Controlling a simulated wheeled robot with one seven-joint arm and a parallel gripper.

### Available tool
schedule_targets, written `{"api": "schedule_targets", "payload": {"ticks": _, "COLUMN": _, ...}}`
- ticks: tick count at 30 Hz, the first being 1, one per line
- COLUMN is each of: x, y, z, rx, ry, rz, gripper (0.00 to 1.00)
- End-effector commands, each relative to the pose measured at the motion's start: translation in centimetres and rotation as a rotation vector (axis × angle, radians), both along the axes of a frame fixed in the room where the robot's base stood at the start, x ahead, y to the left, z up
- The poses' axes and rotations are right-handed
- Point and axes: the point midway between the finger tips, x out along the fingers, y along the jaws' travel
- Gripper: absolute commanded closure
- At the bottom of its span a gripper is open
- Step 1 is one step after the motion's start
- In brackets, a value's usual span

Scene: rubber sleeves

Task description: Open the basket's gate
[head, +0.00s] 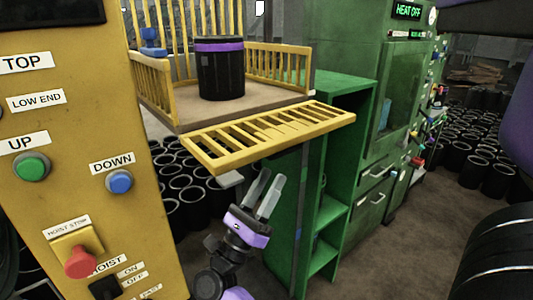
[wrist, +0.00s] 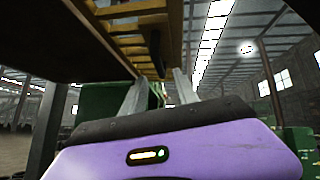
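The basket (head: 157,112) is a yellow barred cage with a flat brown floor, in the upper middle of the head view. Its yellow barred gate (head: 268,137) is folded down and sticks out nearly flat from the front edge of the floor. In the wrist view the gate's bars (wrist: 140,22) show overhead. My gripper (head: 268,192) is below the gate with its fingers pointing up, apart from each other and with nothing between them. It also shows in the wrist view (wrist: 160,90). I cannot tell whether a fingertip touches the gate.
A black sleeve with a purple band (head: 220,72) stands on the basket floor. A yellow control panel (head: 80,210) with buttons is at the left. A green cabinet with shelves (head: 335,160) stands right behind my gripper. Many black sleeves (head: 490,160) stand on the floor at right.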

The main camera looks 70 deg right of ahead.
Motion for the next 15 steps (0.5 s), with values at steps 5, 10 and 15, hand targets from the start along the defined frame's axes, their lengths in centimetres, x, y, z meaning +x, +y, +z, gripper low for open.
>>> {"api": "schedule_targets", "payload": {"ticks": 5, "x": -0.5, "y": -1.1, "z": 1.1, "rx": -0.001, "ry": -0.021, "rz": -0.005, "gripper": 0.64}}
{"api": "schedule_targets", "payload": {"ticks": 10, "x": -1.2, "y": -2.8, "z": 3.1, "rx": 0.0, "ry": -0.018, "rz": -0.006, "gripper": 0.64}}
{"api": "schedule_targets", "payload": {"ticks": 15, "x": -1.8, "y": -4.3, "z": 4.7, "rx": -0.001, "ry": -0.017, "rz": -0.005, "gripper": 0.64}}
